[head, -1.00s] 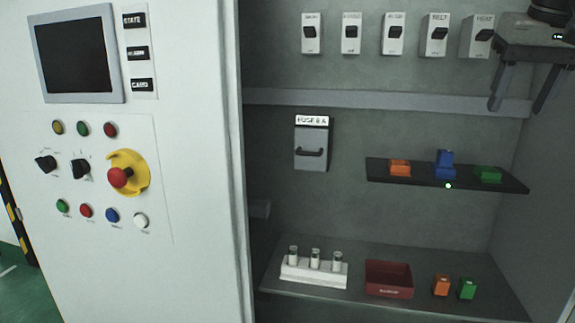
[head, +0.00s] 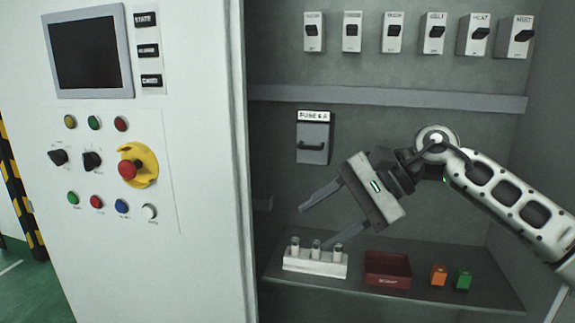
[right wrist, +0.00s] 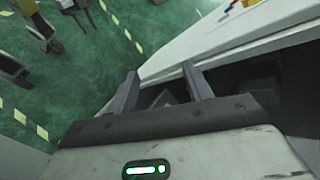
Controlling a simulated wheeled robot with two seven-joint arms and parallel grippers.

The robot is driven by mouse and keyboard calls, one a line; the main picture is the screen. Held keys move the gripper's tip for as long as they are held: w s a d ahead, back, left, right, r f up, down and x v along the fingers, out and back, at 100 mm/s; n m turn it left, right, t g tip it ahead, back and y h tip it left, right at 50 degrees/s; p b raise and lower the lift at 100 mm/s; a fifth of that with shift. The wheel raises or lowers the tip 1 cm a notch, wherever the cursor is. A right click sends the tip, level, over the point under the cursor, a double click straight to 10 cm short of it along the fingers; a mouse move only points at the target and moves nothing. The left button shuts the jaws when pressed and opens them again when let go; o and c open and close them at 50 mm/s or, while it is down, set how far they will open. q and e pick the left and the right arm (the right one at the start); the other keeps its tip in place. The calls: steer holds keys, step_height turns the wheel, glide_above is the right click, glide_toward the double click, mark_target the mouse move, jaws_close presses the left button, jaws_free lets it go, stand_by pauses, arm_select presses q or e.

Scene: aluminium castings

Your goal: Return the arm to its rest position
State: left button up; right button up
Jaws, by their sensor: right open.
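My right gripper (head: 317,217) is open and empty. It is in front of the cabinet's inside, with its fingers pointing left and down, above the white holder in the picture. My left gripper is not in view.
The cabinet's lower shelf (head: 410,303) holds a white holder (head: 315,264) with three fuses, a dark red bin (head: 387,270), an orange block (head: 438,275) and a green block (head: 463,278). A fuse box (head: 313,143) and several switches line the back. The white control panel (head: 190,180) stands left.

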steer(key=s+a+f+m+t+y, duration=0.1)
steer(key=s+a+f+m+y, duration=0.3)
steer(key=a+m+y, duration=0.6)
steer(key=s+d+f+n+t+h, duration=0.1)
steer(key=d+f+n+t+h, duration=0.65)
steer(key=n, duration=0.95)
steer(key=d+f+n+t+h, duration=0.45)
steer(key=f+n+t, duration=0.45)
steer(key=n, duration=0.9)
steer(key=s+d+f+m+g+h, duration=0.2)
steer(key=s+f+m, duration=0.3)
steer(key=f, duration=0.2)
steer(key=s+d+f+m+g+h, duration=0.2)
steer(key=s+d+f+m+h, duration=0.1)
steer(key=f+m, duration=0.3)
steer(key=shift+s+d+f+m+g, duration=0.35)
steer(key=shift+s+f, duration=0.1)
steer(key=shift+s, duration=0.45)
steer(key=s+f+m+g, duration=0.1)
steer(key=s, duration=0.1)
steer(key=s+d+f+m+g, duration=0.1)
steer(key=s+f, duration=0.1)
steer(key=s+d+f+m+h, duration=0.1)
steer(key=s+f+m, duration=0.1)
steer(key=s, duration=0.1)
steer(key=shift+g, duration=0.4)
steer(key=shift+c, duration=0.3)
